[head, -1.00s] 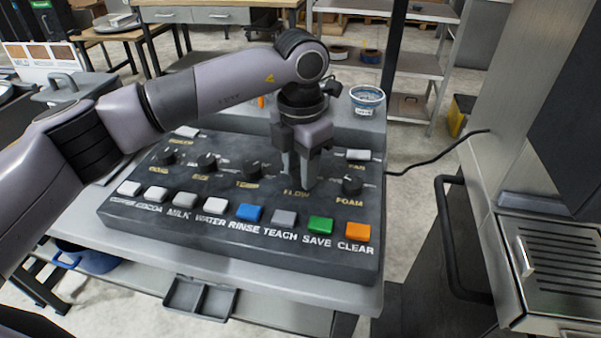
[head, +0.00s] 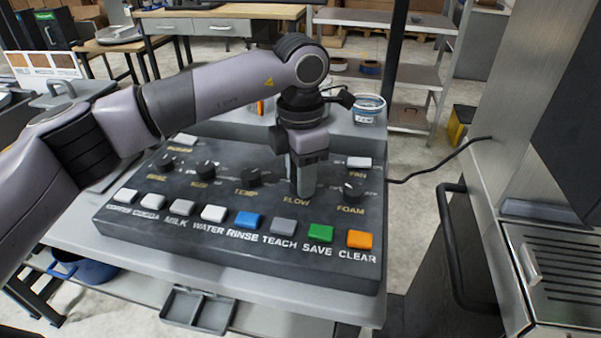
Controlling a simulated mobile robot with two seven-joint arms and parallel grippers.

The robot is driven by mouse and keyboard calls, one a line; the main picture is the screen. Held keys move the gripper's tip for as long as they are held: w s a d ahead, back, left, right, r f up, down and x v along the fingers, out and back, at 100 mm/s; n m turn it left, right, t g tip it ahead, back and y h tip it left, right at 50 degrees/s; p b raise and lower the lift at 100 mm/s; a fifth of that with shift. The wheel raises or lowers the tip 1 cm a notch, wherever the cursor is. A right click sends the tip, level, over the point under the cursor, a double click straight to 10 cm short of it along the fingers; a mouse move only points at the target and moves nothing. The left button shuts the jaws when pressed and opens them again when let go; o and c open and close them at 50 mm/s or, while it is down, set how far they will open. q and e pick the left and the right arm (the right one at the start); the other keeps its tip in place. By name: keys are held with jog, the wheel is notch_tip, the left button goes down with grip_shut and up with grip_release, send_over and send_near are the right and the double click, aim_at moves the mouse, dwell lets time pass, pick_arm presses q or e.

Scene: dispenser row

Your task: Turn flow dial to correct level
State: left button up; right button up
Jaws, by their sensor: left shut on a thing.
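The dark control panel (head: 130,215) lies on a light grey table in the head view. Its dial row holds a left dial (head: 157,165), a second dial (head: 204,170), the TEMP dial (head: 250,177) and the FOAM dial (head: 352,192). The flow dial sits above the FLOW label (head: 297,201) and is hidden by my left gripper (head: 303,190). That gripper points straight down with its fingers low at the panel, shut on the flow dial. The dial's pointer cannot be seen. My right gripper is not in view.
A front row of buttons includes blue RINSE (head: 248,220), grey TEACH (head: 284,226), green SAVE (head: 320,233) and orange CLEAR (head: 359,239). A white FAN button (head: 359,162) lies right of the gripper. A blue-and-white tub (head: 368,108) stands behind the panel.

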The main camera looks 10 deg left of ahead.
pick_arm(q)
jog(key=o, duration=1)
jog(key=shift+o, duration=0.2)
jog(key=shift+r+b, duration=0.3)
jog(key=shift+r, duration=3.35)
